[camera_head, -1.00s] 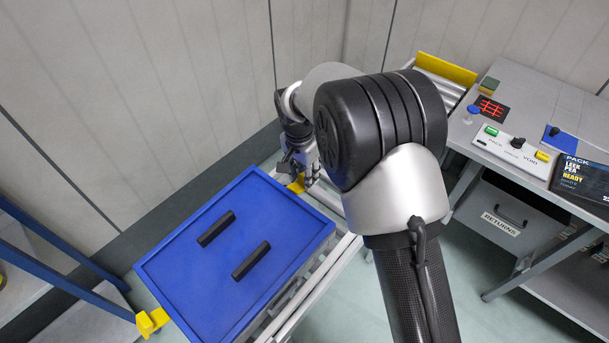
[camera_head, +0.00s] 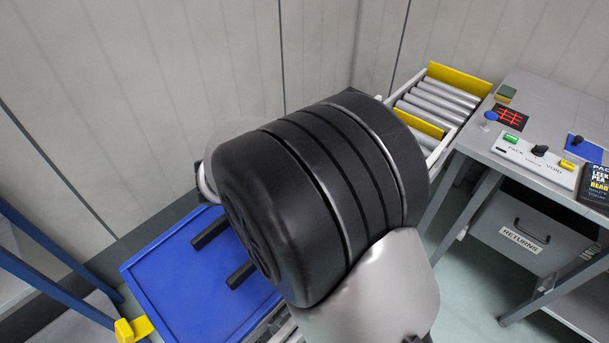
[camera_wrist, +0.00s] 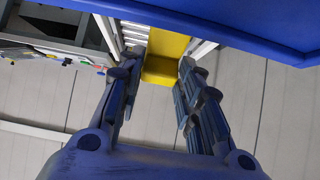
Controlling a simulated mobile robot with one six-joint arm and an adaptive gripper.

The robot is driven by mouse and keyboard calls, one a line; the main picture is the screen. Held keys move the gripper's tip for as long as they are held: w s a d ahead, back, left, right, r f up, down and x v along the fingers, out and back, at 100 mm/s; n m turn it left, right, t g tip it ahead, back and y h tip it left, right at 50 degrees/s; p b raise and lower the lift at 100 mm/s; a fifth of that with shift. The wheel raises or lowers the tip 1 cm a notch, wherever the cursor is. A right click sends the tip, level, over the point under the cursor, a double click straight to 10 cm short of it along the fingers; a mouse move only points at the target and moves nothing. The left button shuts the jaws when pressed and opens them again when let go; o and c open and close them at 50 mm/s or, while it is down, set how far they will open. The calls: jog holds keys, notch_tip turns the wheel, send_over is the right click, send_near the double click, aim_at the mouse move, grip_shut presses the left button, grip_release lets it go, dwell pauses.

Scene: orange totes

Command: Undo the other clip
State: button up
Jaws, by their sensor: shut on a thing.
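A blue tote lid (camera_head: 190,285) with two black bars lies at lower left in the head view. My arm hides the lid's far right corner there, along with my gripper. In the wrist view my gripper (camera_wrist: 161,82) has its fingers on either side of another yellow clip (camera_wrist: 166,60) and is shut on it. The blue lid's edge (camera_wrist: 235,25) runs across the top right of that view. Whether this clip is still fastened cannot be told.
A roller conveyor (camera_head: 440,100) with yellow plates runs behind my arm. A grey bench (camera_head: 535,105) with a button panel (camera_head: 535,158) stands at right, with a returns drawer (camera_head: 520,230) below. Blue rack posts (camera_head: 55,260) stand at far left, and a panelled wall is close behind.

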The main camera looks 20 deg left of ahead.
jog(key=shift+s+a+t, duration=0.1)
jog(key=shift+s+t, duration=0.2)
jog(key=shift+t, duration=0.4)
jog(key=shift+h, duration=0.3)
jog(key=o, duration=1.1)
jog(key=shift+c, duration=0.2)
jog(key=v, duration=1.2)
